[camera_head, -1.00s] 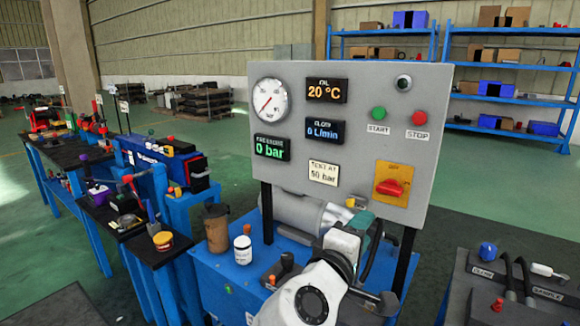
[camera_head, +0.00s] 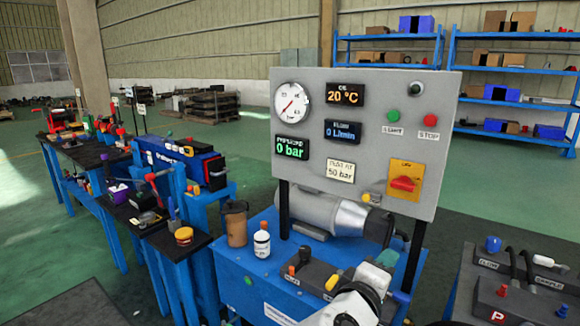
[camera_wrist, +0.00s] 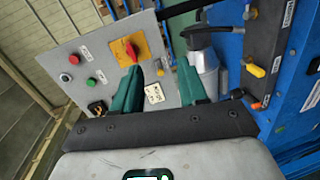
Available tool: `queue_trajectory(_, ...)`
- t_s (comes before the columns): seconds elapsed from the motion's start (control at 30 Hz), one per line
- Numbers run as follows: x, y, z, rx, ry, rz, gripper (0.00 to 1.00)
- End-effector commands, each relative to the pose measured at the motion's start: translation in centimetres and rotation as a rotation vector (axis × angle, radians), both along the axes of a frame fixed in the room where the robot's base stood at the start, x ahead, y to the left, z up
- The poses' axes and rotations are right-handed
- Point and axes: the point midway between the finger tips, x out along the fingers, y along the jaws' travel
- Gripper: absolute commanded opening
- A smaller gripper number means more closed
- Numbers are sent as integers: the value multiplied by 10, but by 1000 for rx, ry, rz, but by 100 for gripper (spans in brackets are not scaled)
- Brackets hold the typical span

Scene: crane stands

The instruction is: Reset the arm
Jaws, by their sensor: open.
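My arm shows at the bottom of the head view, in front of the blue crane stand (camera_head: 232,268). My gripper (camera_wrist: 160,84) shows in the wrist view with two green fingers apart and nothing between them. In that view the grey control panel (camera_wrist: 84,62) with its red rotary switch (camera_wrist: 124,50) lies beyond the fingers. In the head view the upright panel (camera_head: 345,118) reads 20 °C, 0 L/min and 0 bar. A silver motor cylinder (camera_head: 325,211) lies behind and below it.
A brown cup (camera_head: 236,224) and a white bottle (camera_head: 262,241) stand at the stand's left edge. A dark bench with hoses (camera_head: 515,275) is at the lower right. Black-topped blue tables (camera_head: 130,213) run along the left. Blue shelves (camera_head: 500,92) stand at the back.

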Motion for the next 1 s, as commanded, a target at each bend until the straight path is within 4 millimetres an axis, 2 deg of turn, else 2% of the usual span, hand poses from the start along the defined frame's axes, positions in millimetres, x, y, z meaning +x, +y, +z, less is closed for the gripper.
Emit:
queue_trajectory(0.27, -39, -43, -68, 232, 110, -68, 43)
queue_trajectory(0.37, -68, -64, -104, 358, 170, -117, 43)
queue_trajectory(0.47, -112, -86, -147, 526, 248, -191, 43)
queue_trajectory(0.5, -133, -94, -163, 599, 281, -226, 43)
queue_trajectory(0.57, -167, -103, -186, 707, 330, -282, 43)
queue_trajectory(0.7, -252, -113, -223, 946, 440, -424, 43)
queue_trajectory(0.8, -306, -113, -236, 1083, 505, -514, 43)
queue_trajectory(0.9, -346, -108, -241, 1181, 555, -583, 43)
queue_trajectory(1.0, -369, -104, -242, 1240, 587, -623, 43)
